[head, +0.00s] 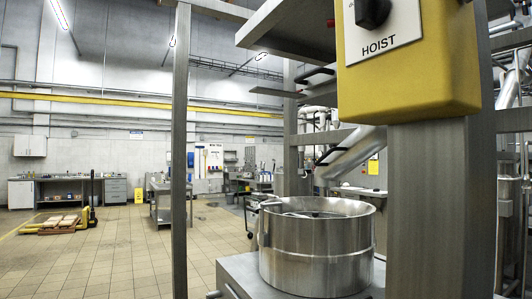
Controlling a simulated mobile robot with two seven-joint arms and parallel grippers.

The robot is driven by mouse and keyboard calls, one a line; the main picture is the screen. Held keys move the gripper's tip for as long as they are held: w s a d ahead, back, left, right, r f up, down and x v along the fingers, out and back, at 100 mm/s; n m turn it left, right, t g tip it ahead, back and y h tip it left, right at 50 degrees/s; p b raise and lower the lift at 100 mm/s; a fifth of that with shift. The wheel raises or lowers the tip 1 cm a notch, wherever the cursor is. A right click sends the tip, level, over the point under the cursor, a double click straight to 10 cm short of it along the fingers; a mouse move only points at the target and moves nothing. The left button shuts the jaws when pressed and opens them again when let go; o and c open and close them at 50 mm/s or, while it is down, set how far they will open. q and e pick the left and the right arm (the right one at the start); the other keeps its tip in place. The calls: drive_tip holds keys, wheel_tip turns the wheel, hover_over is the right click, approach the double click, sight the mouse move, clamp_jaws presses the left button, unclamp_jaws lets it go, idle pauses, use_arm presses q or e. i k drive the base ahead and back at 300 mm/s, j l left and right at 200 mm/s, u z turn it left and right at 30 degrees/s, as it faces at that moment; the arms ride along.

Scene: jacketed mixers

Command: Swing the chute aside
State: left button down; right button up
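A slanted silver chute (352,153) shows behind the yellow hoist box and its post. Its lower end points down to the left, above and behind the steel mixer vessel. A dark bar like a handle (328,154) is at its lower left end. The post hides the chute's upper right part. The round steel vessel (315,259) stands open on a steel base, with part of a mixing tool visible inside its rim. I cannot tell whether the chute's mouth lies over the vessel. Neither of my grippers is in view.
The yellow HOIST box (408,62) with a black knob sits on a thick steel post (428,200) close in front. A thin steel upright (180,150) stands at left. A steel shelf (290,28) hangs overhead. Open tiled floor (95,255) lies at left, with a loaded pallet (60,222) farther back.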

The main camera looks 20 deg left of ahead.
sight(367, 141)
drive_tip(key=j+z, duration=0.1)
drive_tip(key=z, duration=0.3)
drive_tip(key=i+j+z, duration=0.1)
drive_tip(key=z, duration=0.3)
drive_tip(key=j+z, duration=0.2)
drive_tip(key=z, duration=0.2)
drive_tip(key=j+z, duration=0.1)
drive_tip(key=z, duration=0.3)
drive_tip(key=j+z, duration=0.2)
drive_tip(key=j, duration=0.2)
drive_tip(key=k+j+z, duration=0.2)
drive_tip(key=j, duration=0.2)
drive_tip(key=k+j+z, duration=0.2)
drive_tip(key=j, duration=0.2)
drive_tip(key=j+z, duration=0.25)
drive_tip(key=j, duration=0.15)
drive_tip(key=k+j+z, duration=0.2)
drive_tip(key=k+j, duration=0.05)
drive_tip(key=j, duration=0.05)
